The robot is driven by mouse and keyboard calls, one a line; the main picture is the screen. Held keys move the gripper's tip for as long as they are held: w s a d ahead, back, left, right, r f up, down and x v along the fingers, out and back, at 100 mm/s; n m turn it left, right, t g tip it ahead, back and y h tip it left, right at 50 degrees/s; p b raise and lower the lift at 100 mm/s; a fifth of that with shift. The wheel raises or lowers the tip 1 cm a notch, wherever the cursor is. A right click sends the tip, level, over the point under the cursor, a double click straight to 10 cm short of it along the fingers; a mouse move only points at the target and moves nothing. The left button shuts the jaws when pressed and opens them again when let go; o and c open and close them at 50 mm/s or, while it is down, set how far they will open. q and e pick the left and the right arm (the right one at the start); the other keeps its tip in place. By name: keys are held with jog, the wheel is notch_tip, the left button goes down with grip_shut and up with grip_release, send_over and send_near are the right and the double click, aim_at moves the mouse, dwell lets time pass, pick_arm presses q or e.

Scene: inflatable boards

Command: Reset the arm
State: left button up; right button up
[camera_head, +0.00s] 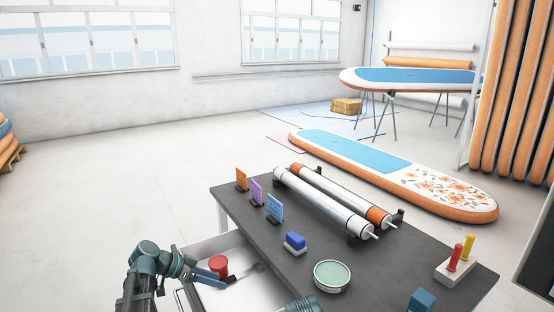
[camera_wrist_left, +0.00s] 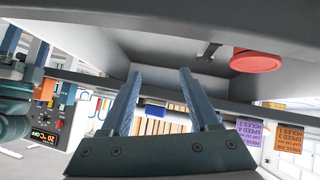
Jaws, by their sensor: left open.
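My left arm comes in from the lower left in the head view. Its gripper (camera_head: 222,281) is over the open white drawer (camera_head: 258,291), close to a red round object (camera_head: 218,264). In the left wrist view, my left gripper (camera_wrist_left: 161,74) has its two fingers spread, with nothing between them. The red object (camera_wrist_left: 257,62) lies to one side of the fingers there, apart from them. A teal ribbed part at the bottom edge of the head view seems to be my right arm; its gripper does not show.
Floor at left is clear.

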pick_arm(q)
jog(key=s+d+r+n+g+y+p, duration=0.2)
jog(key=s+d+g+y+p, duration=0.3)
jog(key=s+d, duration=0.65)
jog(key=s+d+r+n+y+p, duration=0.2)
jog(key=s+y+p, duration=0.1)
jog(key=s+p, duration=0.1)
jog(key=s+d+r+n+t+y+p, duration=0.1)
jog(key=s+r+n+y+p, duration=0.1)
jog(key=s, duration=0.4)
jog(key=shift+s+d+r+y+p, duration=0.15)
jog(key=shift+d+r+y+p, duration=0.3)
jog(key=shift+p, duration=0.65)
pick_arm(e)
notch_tip(320, 180, up, 15)
jog(key=shift+r, duration=0.15)
pick_arm(q)
jog(key=shift+a+r, duration=0.1)
pick_arm(e)
jog(key=shift+a, duration=0.1)
